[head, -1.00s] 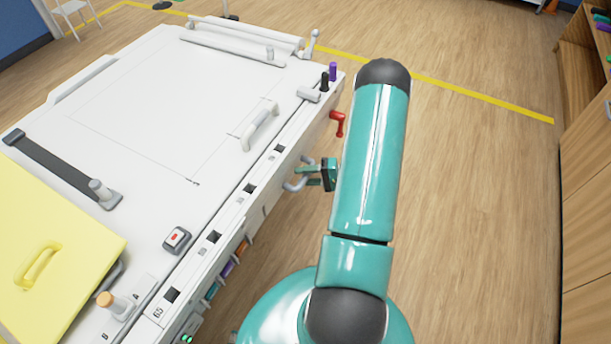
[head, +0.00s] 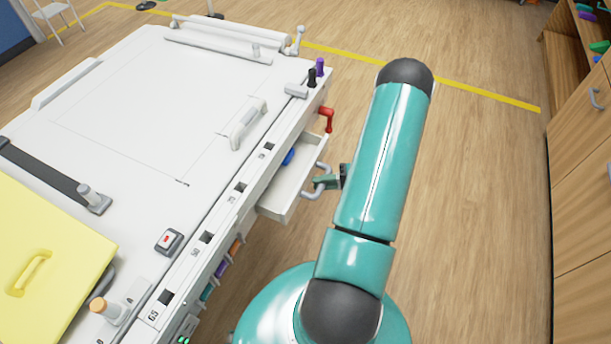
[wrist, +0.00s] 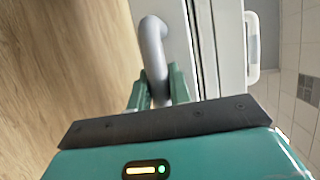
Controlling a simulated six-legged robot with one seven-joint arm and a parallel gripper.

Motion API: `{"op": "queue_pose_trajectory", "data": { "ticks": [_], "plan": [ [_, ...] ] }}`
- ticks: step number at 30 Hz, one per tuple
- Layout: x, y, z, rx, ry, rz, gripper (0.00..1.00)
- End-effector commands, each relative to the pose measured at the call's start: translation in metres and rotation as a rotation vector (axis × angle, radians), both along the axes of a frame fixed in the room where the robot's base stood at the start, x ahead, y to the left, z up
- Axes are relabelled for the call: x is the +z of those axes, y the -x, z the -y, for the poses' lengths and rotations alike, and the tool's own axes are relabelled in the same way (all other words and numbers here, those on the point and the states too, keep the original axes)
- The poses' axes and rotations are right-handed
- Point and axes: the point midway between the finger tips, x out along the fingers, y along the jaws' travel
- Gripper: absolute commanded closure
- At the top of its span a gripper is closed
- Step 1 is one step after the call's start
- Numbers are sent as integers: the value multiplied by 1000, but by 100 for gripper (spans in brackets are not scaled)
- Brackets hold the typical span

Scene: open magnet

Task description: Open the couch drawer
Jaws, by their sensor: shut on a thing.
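The couch drawer (head: 283,208) stands partly pulled out from the side of the white couch (head: 140,150). Its grey curved handle (head: 321,176) is on the drawer's front. My gripper (head: 326,182) is shut on this handle. In the wrist view the two green fingers of my gripper (wrist: 158,88) sit on either side of the handle bar (wrist: 152,42). A blue thing (head: 288,157) shows inside the drawer. The rest of the drawer's inside is partly hidden by its walls and the couch edge.
A red lever (head: 327,118) sticks out of the couch side just beyond the drawer. A wooden cabinet (head: 575,150) stands at the right. Bare wooden floor (head: 470,200) lies between my arm and the cabinet.

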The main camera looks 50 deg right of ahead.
Motion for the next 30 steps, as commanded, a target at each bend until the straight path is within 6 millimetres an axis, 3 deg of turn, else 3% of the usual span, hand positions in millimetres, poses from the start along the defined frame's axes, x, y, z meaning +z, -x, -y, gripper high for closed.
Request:
{"op": "queue_pose_trajectory", "data": {
  "ticks": [6,15,21,30],
  "plan": [
    [0,51,20,-7,1,2,100],
    [0,96,35,-3,1,1,100],
    [0,107,39,-2,0,2,100],
    [1,108,39,-1,1,2,100]
  ]
}}
